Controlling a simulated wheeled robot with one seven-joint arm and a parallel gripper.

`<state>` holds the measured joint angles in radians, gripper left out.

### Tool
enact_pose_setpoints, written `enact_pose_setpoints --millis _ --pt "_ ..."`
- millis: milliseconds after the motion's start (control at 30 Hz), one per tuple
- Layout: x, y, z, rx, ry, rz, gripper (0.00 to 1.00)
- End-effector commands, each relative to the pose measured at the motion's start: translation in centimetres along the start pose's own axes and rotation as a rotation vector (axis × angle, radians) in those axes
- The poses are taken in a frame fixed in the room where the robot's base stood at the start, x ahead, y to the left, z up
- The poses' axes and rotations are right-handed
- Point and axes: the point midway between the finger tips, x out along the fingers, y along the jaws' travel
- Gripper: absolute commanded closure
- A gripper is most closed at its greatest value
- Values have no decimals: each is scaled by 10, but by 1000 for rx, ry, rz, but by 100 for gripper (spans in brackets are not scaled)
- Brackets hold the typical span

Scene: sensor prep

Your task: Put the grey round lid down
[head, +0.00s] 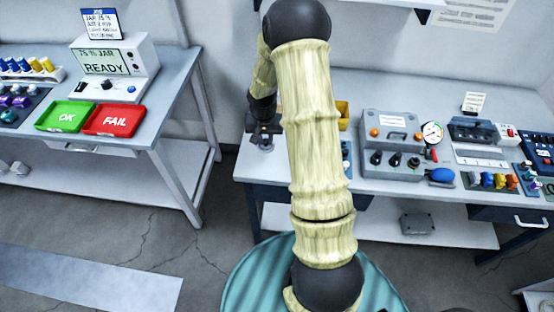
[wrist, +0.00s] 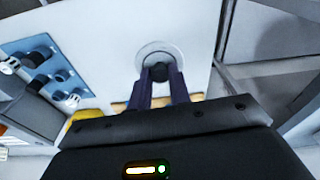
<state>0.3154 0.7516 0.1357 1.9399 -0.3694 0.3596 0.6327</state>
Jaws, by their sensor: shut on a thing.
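The grey round lid (wrist: 147,50) shows in the wrist view as a pale disc with a dark knob (wrist: 158,71). My gripper (wrist: 160,82) is shut on this knob, with one finger on each side. In the head view my gripper (head: 264,128) is over the left end of the right-hand workbench (head: 262,168), and a small part of the lid (head: 261,143) shows below it. I cannot tell whether the lid touches the bench top or hangs just above it.
A blue board (wrist: 45,68) with dark fittings lies to the left in the wrist view. A yellow bin (head: 343,112) is partly hidden behind my arm. A grey instrument box (head: 392,130) stands further right. The bench's left edge is close to the lid; bare bench top surrounds it.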

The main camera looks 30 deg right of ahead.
Motion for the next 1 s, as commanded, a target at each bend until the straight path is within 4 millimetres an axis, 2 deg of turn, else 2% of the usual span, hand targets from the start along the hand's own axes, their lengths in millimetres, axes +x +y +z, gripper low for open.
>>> enact_pose_setpoints --millis 33,100,200,533,667,900,1000 --pt "-4 13 -10 64 6 5 100" --pt "-14 26 -18 127 4 13 100" --pt "-22 35 -23 174 0 20 100" --pt "-25 36 -24 181 -2 22 100" --pt "-14 36 -22 181 -5 23 100" --pt "28 36 -16 179 -5 23 100" --pt "36 36 -16 179 -3 23 100"
